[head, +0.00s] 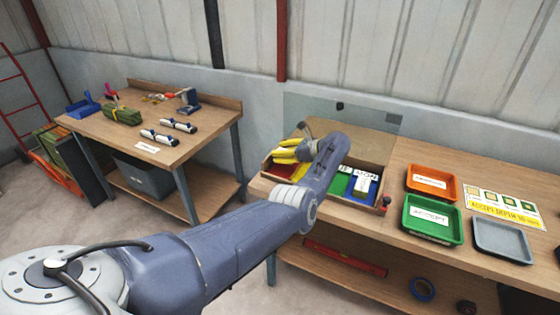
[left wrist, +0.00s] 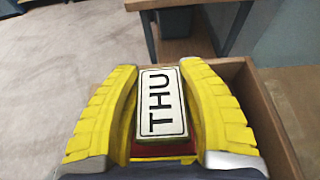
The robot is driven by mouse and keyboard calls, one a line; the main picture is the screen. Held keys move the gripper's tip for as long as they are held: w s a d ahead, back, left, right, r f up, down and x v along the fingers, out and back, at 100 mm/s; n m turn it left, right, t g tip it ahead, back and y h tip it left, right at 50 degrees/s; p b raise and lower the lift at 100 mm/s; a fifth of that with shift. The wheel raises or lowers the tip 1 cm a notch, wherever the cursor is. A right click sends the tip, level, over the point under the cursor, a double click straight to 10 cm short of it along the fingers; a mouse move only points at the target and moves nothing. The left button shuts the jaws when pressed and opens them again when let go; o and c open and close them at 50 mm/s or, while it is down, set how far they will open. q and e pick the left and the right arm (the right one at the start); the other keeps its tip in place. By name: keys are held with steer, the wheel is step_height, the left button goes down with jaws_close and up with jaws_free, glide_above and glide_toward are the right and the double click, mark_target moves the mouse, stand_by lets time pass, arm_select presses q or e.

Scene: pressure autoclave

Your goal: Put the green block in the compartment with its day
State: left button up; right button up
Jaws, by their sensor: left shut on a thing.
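In the left wrist view, my left gripper (left wrist: 160,68) has its yellow fingers on both sides of a block (left wrist: 162,103) with a white face reading THU. It is shut on this block. The block's body colour is mostly hidden by the fingers; red shows just below the label. In the head view, the gripper (head: 283,151) is at the left end of a wooden sorting box (head: 337,201), over its red compartment (head: 277,171). Green (head: 339,184) and blue (head: 364,195) compartments show to the right, with white labels, one seeming to read MON. My forearm hides the middle.
A clear panel (head: 400,122) stands behind the box. An orange tray (head: 432,184), a green tray (head: 432,218) marked ACCEPT and a grey tray (head: 503,240) are to the right. A second bench (head: 180,150) with tools stands left, across a floor gap.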

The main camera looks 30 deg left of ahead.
arm_select(q)
steer(key=shift+f, duration=1.9)
steer(key=o, duration=1.2)
steer(key=v, duration=1.2)
